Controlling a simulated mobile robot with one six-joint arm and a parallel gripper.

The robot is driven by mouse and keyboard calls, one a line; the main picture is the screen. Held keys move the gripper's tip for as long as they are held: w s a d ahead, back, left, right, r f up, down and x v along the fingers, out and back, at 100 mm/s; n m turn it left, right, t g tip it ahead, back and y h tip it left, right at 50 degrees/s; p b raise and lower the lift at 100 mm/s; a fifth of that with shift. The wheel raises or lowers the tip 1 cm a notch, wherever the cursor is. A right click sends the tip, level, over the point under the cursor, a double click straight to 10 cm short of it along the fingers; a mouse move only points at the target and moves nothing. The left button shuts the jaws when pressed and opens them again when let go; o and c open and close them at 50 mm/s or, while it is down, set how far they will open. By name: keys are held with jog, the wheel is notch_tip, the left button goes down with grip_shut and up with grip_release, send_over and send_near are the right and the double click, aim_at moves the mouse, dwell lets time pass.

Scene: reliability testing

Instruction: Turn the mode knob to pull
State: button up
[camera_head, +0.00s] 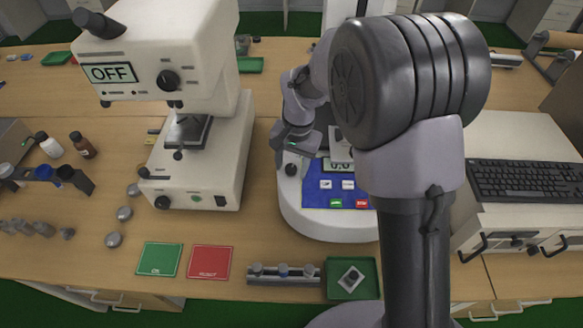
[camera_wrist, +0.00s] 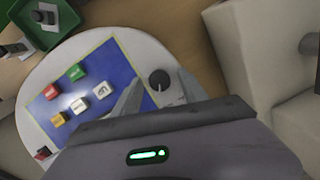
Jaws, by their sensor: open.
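The mode knob is a small dark round knob on the white rounded base of the tester (camera_head: 330,228). In the head view the knob (camera_head: 291,169) is at the upper left of the blue panel (camera_head: 318,197). In the wrist view the knob (camera_wrist: 160,79) lies between the two grey fingertips of my gripper (camera_wrist: 159,84). My gripper (camera_head: 290,153) is open, just above the knob in the head view. Contact cannot be told. The knob's pointer setting and any labels around it are not readable. My arm hides the right part of the tester.
The panel has several coloured buttons (camera_wrist: 79,106) and a partly hidden display (camera_head: 340,167). A white microscope-like machine showing OFF (camera_head: 111,73) stands left. A green tray (camera_head: 374,291) and a small rack (camera_head: 284,279) lie in front. A keyboard (camera_head: 528,180) is right.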

jog(key=shift+c, duration=0.4)
grip_shut()
jog(key=shift+p, duration=0.3)
jog(key=shift+r+n+h+p, duration=0.15)
jog(key=shift+n+h+p, duration=0.15)
jog(key=shift+n+p, duration=0.7)
jog(key=n+h+p, duration=0.1)
jog(key=n+p, duration=0.1)
jog(key=n, duration=0.1)
jog(key=shift+a+n, duration=0.15)
jog(key=shift+n, duration=0.15)
jog(key=n+h+p, duration=0.1)
jog(key=n+p, duration=0.1)
jog(key=n, duration=0.3)
jog(key=shift+a+n+p, duration=0.1)
jog(key=shift+n+p, duration=0.3)
jog(key=shift+t+h, duration=0.3)
